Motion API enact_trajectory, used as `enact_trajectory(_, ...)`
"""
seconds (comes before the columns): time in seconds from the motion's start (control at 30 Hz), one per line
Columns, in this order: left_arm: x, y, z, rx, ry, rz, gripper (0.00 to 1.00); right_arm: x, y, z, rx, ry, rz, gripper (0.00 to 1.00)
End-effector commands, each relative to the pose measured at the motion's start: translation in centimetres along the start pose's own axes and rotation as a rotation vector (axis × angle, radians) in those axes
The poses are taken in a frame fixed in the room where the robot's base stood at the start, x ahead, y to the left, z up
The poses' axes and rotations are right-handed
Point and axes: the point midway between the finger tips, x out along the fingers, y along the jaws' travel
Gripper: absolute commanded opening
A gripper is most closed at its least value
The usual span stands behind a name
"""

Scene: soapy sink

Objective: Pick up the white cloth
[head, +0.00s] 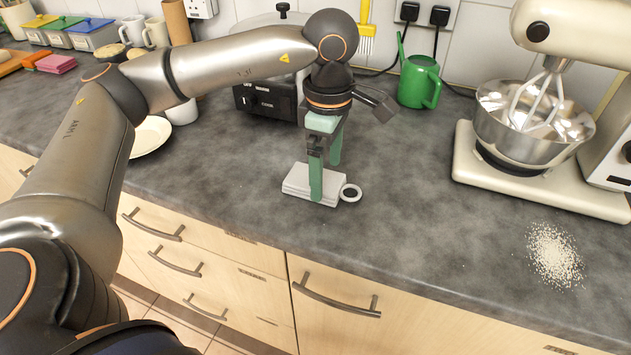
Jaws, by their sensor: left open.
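The white cloth (297,184) lies folded flat on the grey worktop near its front edge. My left gripper (326,178) points down over the cloth, with its green fingers apart. The near finger hides part of the cloth and reaches down to about its front edge. The far finger is at the cloth's back side. I cannot tell whether either finger touches the cloth. My right gripper is not in view.
A small black-and-white round item (350,193) sits right beside the cloth. A green watering can (419,82) and a black appliance (268,100) stand behind. A cream mixer (540,177) stands right, with spilled grains (555,256) in front. A white plate (150,137) is left.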

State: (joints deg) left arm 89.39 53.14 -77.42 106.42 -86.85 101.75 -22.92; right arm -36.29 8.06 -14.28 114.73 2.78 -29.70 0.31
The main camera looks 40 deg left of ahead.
Motion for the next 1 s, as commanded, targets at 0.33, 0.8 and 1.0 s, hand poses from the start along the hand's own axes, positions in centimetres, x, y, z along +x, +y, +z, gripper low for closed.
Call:
enact_trajectory(0.33,1.9,0.0,0.0,-0.001,-0.001,0.001,1.00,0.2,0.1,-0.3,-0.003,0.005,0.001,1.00)
enact_trajectory(0.8,1.8,0.0,0.0,-0.001,-0.001,0.001,0.55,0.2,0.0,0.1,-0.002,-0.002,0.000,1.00)
enact_trajectory(1.0,1.8,0.0,0.0,-0.001,-0.001,0.001,0.33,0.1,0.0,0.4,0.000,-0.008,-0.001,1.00)
